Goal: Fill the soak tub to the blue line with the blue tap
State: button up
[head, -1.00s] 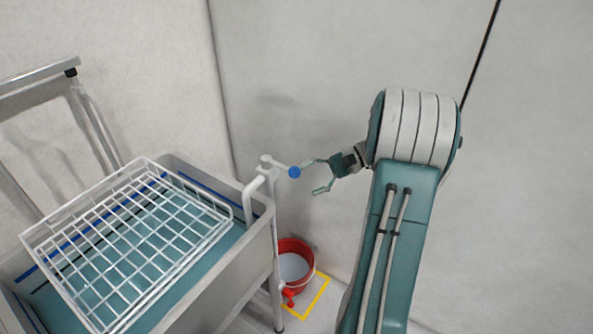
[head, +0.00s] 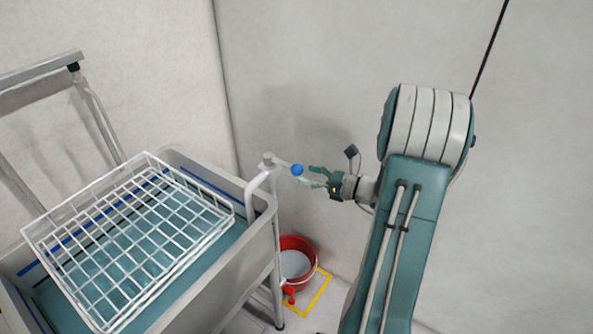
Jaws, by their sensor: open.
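The soak tub (head: 222,263) is a grey basin at the left with teal water in it. The blue line (head: 203,186) shows along its inner wall, with a dark line below it. The blue tap (head: 297,170) is a blue knob on the end of a pale lever, on top of a white pipe at the tub's right corner. The spout (head: 250,196) bends down into the tub. My gripper (head: 309,175) is open and empty, just right of the knob, fingers pointing left at it. I cannot tell whether a fingertip touches it.
A white wire basket (head: 48,255) lies tilted across the tub's top. A red bucket (head: 313,271) with a red tap stands on the floor inside a yellow outline (head: 322,293). A metal rail frame (head: 103,125) is behind the tub at the left. Walls close off the back.

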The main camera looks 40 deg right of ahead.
aim_at(298, 170)
jog(key=shift+x, duration=1.65)
jog(key=shift+d, duration=0.1)
grip_shut()
